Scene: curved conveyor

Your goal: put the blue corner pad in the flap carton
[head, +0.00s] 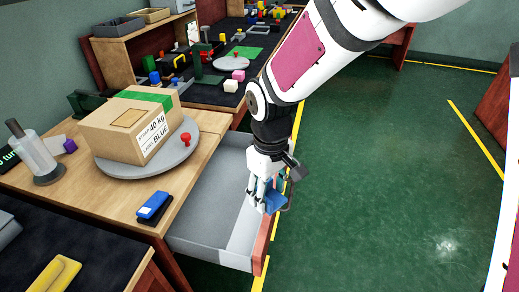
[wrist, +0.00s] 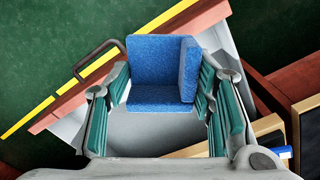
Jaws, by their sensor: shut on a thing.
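The blue corner pad (head: 275,203) is an L-shaped blue block, held between the fingers of my gripper (head: 265,192). In the wrist view the pad (wrist: 155,60) sits between the green-lined fingers (wrist: 160,85), with one upright wing at its right. My gripper is shut on it and is over the front end of the open grey drawer; its exact height is hard to tell. A brown carton (head: 125,122) with green tape, a small panel on top and a label reading 40 kg and BLUE stands on a round grey turntable (head: 142,172). Its inside is not visible.
The grey drawer (head: 205,225) with a red front stands out from the wooden bench and looks empty. A red knob (head: 185,139) is on the turntable. A blue-and-black item (head: 153,206) lies near the bench edge. A dispenser (head: 35,158) stands left. Green floor is clear at right.

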